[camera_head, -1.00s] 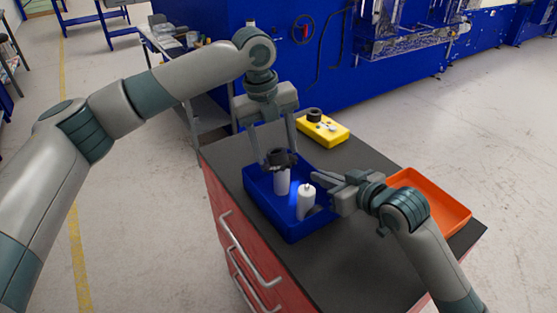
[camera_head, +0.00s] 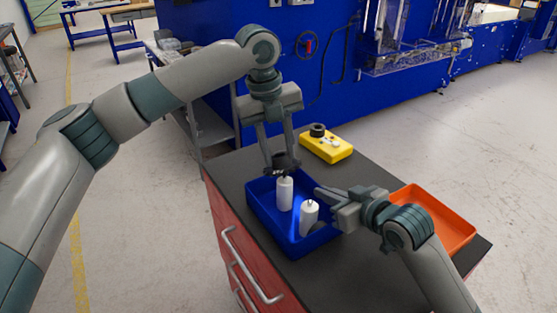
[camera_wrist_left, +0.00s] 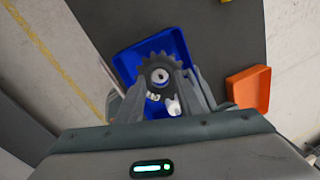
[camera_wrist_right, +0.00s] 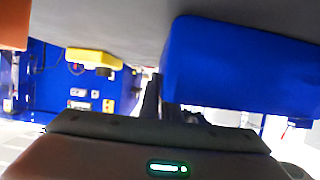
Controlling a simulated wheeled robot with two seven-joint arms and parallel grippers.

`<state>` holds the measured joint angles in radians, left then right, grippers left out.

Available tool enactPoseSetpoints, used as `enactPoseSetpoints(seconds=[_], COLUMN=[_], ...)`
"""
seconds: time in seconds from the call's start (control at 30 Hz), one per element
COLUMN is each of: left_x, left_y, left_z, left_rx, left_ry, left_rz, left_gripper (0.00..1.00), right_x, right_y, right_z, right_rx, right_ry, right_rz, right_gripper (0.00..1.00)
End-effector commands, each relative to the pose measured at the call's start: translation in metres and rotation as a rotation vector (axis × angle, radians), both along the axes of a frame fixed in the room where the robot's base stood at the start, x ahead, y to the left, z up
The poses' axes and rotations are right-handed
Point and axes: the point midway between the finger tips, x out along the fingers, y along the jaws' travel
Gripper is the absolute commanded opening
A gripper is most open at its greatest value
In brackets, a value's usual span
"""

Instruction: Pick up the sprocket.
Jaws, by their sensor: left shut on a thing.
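The sprocket (camera_head: 281,164) is a dark toothed wheel with a centre hole, also clear in the left wrist view (camera_wrist_left: 158,72). My left gripper (camera_head: 279,166) points down and is shut on the sprocket from both sides. The sprocket is at the top of a white cylinder (camera_head: 285,194) in the blue tray; I cannot tell if the two touch. A second white cylinder (camera_head: 309,212) with a thin tip stands nearer in the tray. My right gripper (camera_head: 320,192) is by the tray's right side, apart from the sprocket; its finger gap is unclear.
The blue tray (camera_head: 262,207) sits on a dark-topped red drawer cabinet (camera_head: 232,165). A yellow box (camera_head: 327,147) with a black round part on it is behind. An orange tray (camera_head: 440,213) lies at the right, behind my right arm.

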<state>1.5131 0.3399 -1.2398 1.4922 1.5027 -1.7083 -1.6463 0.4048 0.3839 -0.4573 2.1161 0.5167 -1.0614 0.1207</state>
Motion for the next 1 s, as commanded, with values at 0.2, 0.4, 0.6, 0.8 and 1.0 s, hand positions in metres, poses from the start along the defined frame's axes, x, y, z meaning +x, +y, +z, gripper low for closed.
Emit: enactPoseSetpoints(seconds=[0.2, 0.4, 0.6, 0.8, 1.0], left_x=[0.000, 0.000, 0.000, 0.000, 0.000], left_y=[-0.001, -0.001, -0.001, 0.000, 0.000], left_z=[0.039, 0.061, 0.066, 0.066, 0.065], left_rx=[-0.002, -0.002, -0.001, -0.001, -0.001], left_ry=[-0.003, -0.003, -0.002, -0.002, -0.002], left_rz=[-0.001, -0.001, -0.001, -0.001, -0.001], left_gripper=[0.00, 0.00, 0.00, 0.00, 0.00], right_x=[0.000, 0.000, 0.000, 0.000, 0.000], right_y=[0.000, 0.000, 0.000, 0.000, 0.000], right_z=[0.000, 0.000, 0.000, 0.000, 0.000], right_rx=[0.001, 0.001, 0.000, 0.000, 0.000], right_ry=[-0.001, -0.001, 0.000, 0.000, 0.000], right_rz=[0.000, 0.000, 0.000, 0.000, 0.000], right_gripper=[0.00, 0.00, 0.00, 0.00, 0.00])
